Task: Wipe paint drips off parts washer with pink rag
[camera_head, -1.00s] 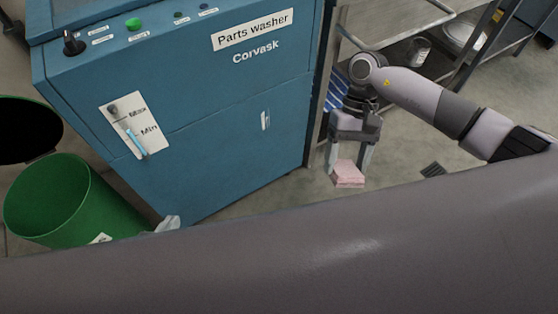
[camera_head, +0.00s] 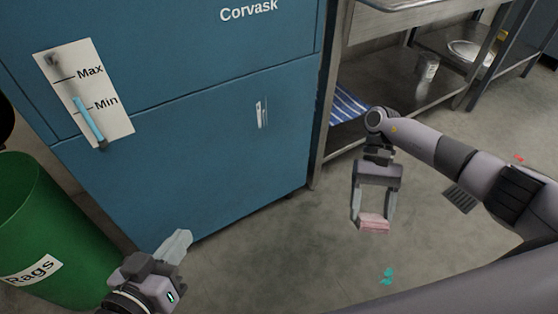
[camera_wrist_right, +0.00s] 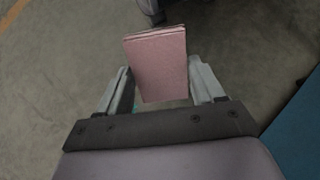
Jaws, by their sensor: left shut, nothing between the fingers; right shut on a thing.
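The blue parts washer (camera_head: 190,150) stands at the left and centre of the head view. White drip marks (camera_head: 262,113) show on its lower front panel. A level gauge marked Max and Min (camera_head: 85,95) is on its left part. My right gripper (camera_head: 373,218) is shut on the folded pink rag (camera_head: 374,223) and holds it over the floor, to the right of the washer and apart from it. The rag also shows between the fingers in the right wrist view (camera_wrist_right: 158,65). My left gripper (camera_head: 178,243) is shut and empty, low in front of the washer.
A green bin labelled Rags (camera_head: 50,235) stands at the left. A metal bench (camera_head: 385,95) with a striped cloth (camera_head: 347,103), a can (camera_head: 428,66) and a plate (camera_head: 470,52) is at the right. Teal spots (camera_head: 387,276) and a drain grate (camera_head: 461,198) mark the open floor.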

